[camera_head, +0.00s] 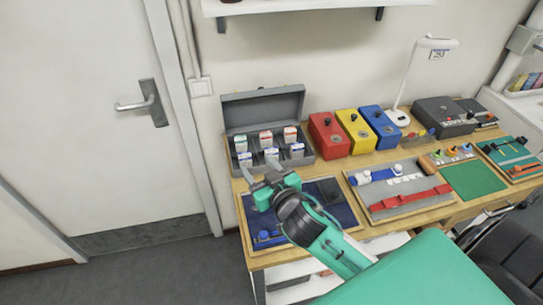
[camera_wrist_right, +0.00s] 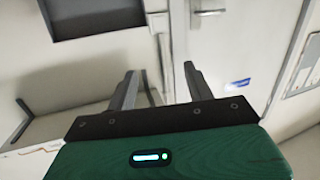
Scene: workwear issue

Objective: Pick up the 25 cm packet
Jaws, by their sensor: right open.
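Several small packets stand in the open grey case (camera_head: 267,115) at the back left of the table. The front row shows blue-marked packets, including one at front left (camera_head: 245,160) and one at front right (camera_head: 297,151). The lettering is too small to read, so I cannot tell which is 25 cm. My right gripper (camera_head: 260,176) is open and empty just in front of the case; it also shows in the right wrist view (camera_wrist_right: 160,88).
Red (camera_head: 328,136), yellow (camera_head: 356,131) and blue (camera_head: 381,127) boxes stand right of the case. A dark blue tray (camera_head: 340,205) lies under my right arm. A white lamp (camera_head: 411,116) stands behind. A door (camera_head: 95,120) is at left.

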